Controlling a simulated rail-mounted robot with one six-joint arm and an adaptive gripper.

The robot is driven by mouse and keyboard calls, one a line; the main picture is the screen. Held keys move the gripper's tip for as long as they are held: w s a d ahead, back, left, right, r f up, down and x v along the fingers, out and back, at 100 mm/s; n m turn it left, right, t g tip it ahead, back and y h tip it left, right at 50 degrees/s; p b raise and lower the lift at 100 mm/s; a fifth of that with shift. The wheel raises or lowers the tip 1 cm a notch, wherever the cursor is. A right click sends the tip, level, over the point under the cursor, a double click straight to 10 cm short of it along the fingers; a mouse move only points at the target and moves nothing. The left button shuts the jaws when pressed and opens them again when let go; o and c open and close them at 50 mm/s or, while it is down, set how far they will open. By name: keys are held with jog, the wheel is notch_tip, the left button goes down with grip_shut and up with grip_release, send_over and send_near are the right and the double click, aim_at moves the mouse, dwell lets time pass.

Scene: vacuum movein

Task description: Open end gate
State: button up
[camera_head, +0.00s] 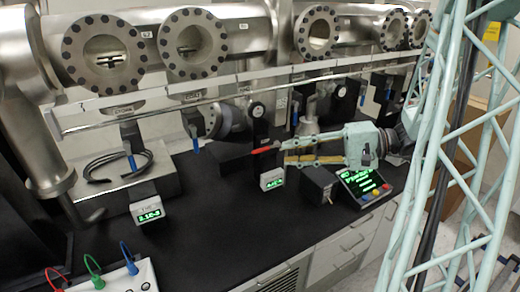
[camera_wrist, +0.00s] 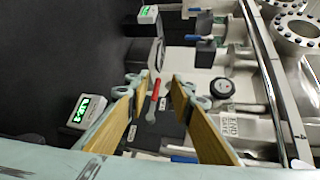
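A red handle (camera_head: 265,150) sticks out in front of a dark upright valve body (camera_head: 258,118) near the middle of the bench. In the wrist view the red handle (camera_wrist: 153,100) appears in the gap between my fingers; I cannot tell whether it touches either one. A label (camera_wrist: 230,125) that seems to read "END GATE" is on the metal pipework to the right of the handle. My gripper (camera_head: 284,150) reaches in from the right, its tan-padded fingers pointing at the handle. In the wrist view my gripper (camera_wrist: 159,82) is open, fingers well apart.
Steel pipes with round flanges (camera_head: 104,54) run along the back, with a long rail (camera_head: 240,94) below them. A small green display (camera_head: 271,180), a black box (camera_head: 319,185) and a control panel (camera_head: 364,187) stand close below my gripper.

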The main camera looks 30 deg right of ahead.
aim_at(261, 150)
jog(key=shift+d+f+m+t+h, duration=0.15)
jog(key=shift+d+f+m+t, duration=0.15)
jog(key=shift+d, duration=0.45)
jog(key=shift+d+f+m+t+h, duration=0.1)
jog(key=shift+d+m+t, duration=0.2)
jog(key=shift+d, duration=0.5)
jog(key=shift+d+f+m+t+h, duration=0.2)
jog(key=shift+d+t, duration=0.2)
jog(key=shift+d, duration=0.35)
jog(key=shift+w+a, duration=0.1)
jog(key=shift+a, duration=0.05)
jog(key=shift+b+x, duration=0.6)
jog(key=shift+x, duration=6.15)
jog(key=shift+r, duration=0.1)
jog(key=shift+c, duration=0.9)
grip_shut()
